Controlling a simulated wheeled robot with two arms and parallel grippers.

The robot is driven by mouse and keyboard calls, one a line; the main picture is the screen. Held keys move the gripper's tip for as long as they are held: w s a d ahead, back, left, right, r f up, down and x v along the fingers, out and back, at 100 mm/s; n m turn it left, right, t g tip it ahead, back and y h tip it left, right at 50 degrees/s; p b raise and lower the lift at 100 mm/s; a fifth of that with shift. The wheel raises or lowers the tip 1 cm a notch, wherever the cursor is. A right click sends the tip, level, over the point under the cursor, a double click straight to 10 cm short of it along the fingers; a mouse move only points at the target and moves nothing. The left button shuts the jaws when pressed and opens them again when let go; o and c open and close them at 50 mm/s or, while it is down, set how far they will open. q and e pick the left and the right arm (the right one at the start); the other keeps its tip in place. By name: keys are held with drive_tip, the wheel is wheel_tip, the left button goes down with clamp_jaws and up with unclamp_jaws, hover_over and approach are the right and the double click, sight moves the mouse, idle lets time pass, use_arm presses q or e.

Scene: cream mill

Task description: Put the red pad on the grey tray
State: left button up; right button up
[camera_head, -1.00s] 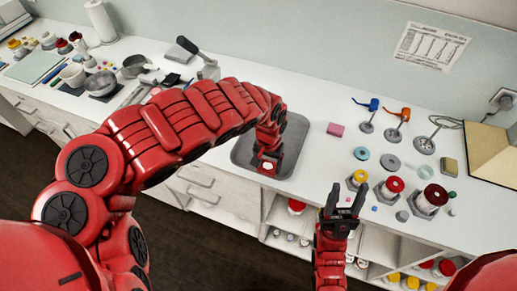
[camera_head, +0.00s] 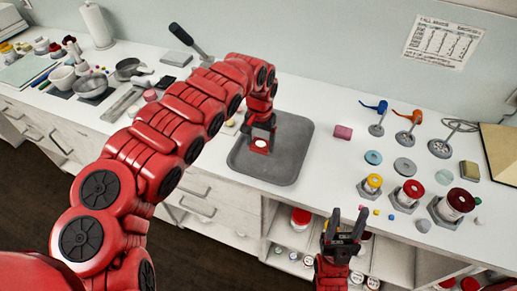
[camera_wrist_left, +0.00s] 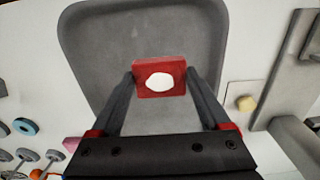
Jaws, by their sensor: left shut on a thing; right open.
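The red pad (camera_wrist_left: 160,66), a small red block with a white oval patch on top, is held between the fingers of my left gripper (camera_wrist_left: 160,80). In the head view the pad (camera_head: 261,146) is at the left part of the grey tray (camera_head: 290,165). The tray also shows in the left wrist view (camera_wrist_left: 90,60), behind the pad. I cannot tell whether the pad touches the tray floor. My right gripper (camera_head: 347,222) is open and empty in front of the counter's front edge, right of the tray.
A pink block (camera_head: 343,131) lies right of the tray. Spools, discs and several tools, including a blue-handled one (camera_head: 375,108), stand further right. Bowls (camera_head: 92,86) and a metal pan are at the left. The tray's right part is bare.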

sight(258, 143)
use_arm(q)
drive_tip(key=shift+w+a+f, duration=0.2)
drive_tip(key=shift+w+a, duration=0.05)
drive_tip(key=shift+a, duration=0.05)
drive_tip(key=shift+f+p, duration=0.3)
wheel_tip(258, 143, down, 2)
drive_tip(key=shift+p, duration=0.5)
drive_tip(key=shift+f, duration=0.45)
drive_tip(key=shift+f, duration=0.1)
drive_tip(key=o, duration=1.2)
drive_tip(key=shift+c, duration=0.2)
